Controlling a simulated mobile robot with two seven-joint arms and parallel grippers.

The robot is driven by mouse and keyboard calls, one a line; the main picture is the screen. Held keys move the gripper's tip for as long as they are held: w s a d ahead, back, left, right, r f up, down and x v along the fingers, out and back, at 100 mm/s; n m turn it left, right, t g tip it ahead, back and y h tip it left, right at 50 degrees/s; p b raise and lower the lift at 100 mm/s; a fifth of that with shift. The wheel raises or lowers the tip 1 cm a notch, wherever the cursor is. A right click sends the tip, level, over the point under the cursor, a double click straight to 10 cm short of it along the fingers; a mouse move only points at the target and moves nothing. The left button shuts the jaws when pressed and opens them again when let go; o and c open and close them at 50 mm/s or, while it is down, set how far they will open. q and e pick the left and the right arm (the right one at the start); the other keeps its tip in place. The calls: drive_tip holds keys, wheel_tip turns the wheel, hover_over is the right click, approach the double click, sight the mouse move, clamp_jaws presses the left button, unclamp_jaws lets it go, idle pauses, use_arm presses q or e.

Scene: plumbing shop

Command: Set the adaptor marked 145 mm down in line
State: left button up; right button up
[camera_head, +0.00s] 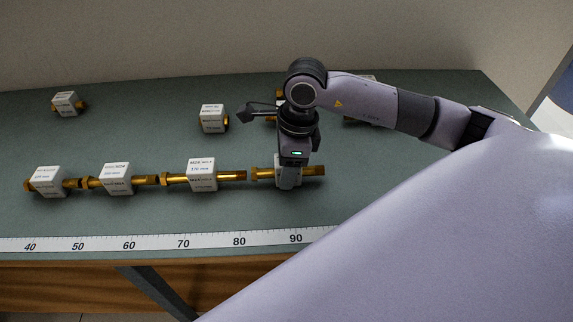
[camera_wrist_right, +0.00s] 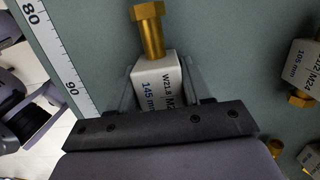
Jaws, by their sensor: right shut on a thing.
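The adaptor marked 145 mm is a brass rod (camera_head: 315,171) through a white block; the block (camera_wrist_right: 155,80) with its label shows in the wrist view. My right gripper (camera_head: 289,178) points down and is shut on this block, one finger on each side. The rod lies level, in line with the row to its left, with a small gap to the nearest adaptor (camera_head: 203,174). It is at or just above the bench; I cannot tell if it touches. Two more adaptors (camera_head: 117,178) (camera_head: 48,180) continue the row leftward. My left gripper is not in view.
A ruler strip (camera_head: 210,242) runs along the front edge of the green bench (camera_head: 150,215). Loose adaptors (camera_head: 67,102) (camera_head: 213,118) stand at the back, with others partly hidden behind my right arm. The bench between row and ruler is clear.

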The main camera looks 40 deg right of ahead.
drive_tip(key=shift+f, duration=0.2)
drive_tip(key=o, duration=1.2)
drive_tip(key=shift+c, duration=0.2)
drive_tip(key=shift+r, duration=0.1)
drive_tip(key=r, duration=0.4)
drive_tip(key=d+r, duration=0.1)
drive_tip(key=r, duration=0.3)
drive_tip(key=s+r, duration=0.1)
drive_tip(key=r, duration=0.3)
drive_tip(key=shift+d+r, duration=0.1)
drive_tip(key=shift+d, duration=0.2)
